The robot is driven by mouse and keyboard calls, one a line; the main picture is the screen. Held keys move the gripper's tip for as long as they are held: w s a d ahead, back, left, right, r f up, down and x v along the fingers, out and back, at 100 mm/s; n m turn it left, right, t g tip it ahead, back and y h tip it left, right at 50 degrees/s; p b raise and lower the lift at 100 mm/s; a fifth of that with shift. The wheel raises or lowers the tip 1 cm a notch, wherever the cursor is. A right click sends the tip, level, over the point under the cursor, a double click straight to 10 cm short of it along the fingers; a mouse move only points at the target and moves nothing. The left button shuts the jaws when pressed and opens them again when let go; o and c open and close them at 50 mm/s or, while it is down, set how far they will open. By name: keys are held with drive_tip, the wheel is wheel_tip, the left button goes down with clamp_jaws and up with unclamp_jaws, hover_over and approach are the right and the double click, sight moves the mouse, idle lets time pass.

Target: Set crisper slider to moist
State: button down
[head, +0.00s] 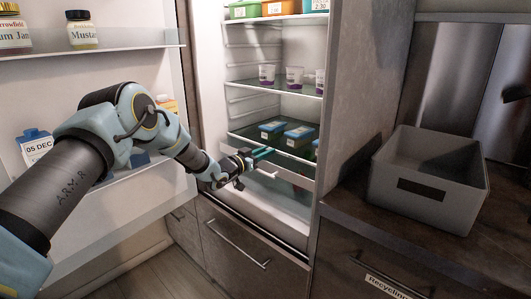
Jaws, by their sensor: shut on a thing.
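The fridge stands open, with a clear crisper drawer (283,194) at its bottom under a glass shelf with a pale front strip (298,177). My gripper (262,158) reaches in from the left to this front strip, at the strip's left part. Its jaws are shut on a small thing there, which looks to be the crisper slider. The slider is mostly hidden by the jaws, and its setting and any marks beside it are too small to read.
Blue-lidded boxes (298,136) sit on the shelf just behind my gripper. Several cups (294,77) stand on the shelf above. The open fridge door (120,62) with jars is at the left. A grey bin (428,180) stands on the counter at the right.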

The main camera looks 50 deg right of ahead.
drive_tip(key=s, duration=0.2)
drive_tip(key=s+b, duration=0.1)
drive_tip(key=s, duration=0.2)
drive_tip(key=s+b, duration=0.1)
drive_tip(key=s, duration=0.1)
drive_tip(key=shift+s+a, duration=0.2)
drive_tip(key=shift+a, duration=0.05)
drive_tip(key=c, duration=0.7)
unclamp_jaws()
drive_tip(key=b, duration=0.2)
approach(289, 154)
drive_tip(key=a, duration=0.4)
drive_tip(key=shift+w+a, duration=0.2)
drive_tip(key=shift+a, duration=0.05)
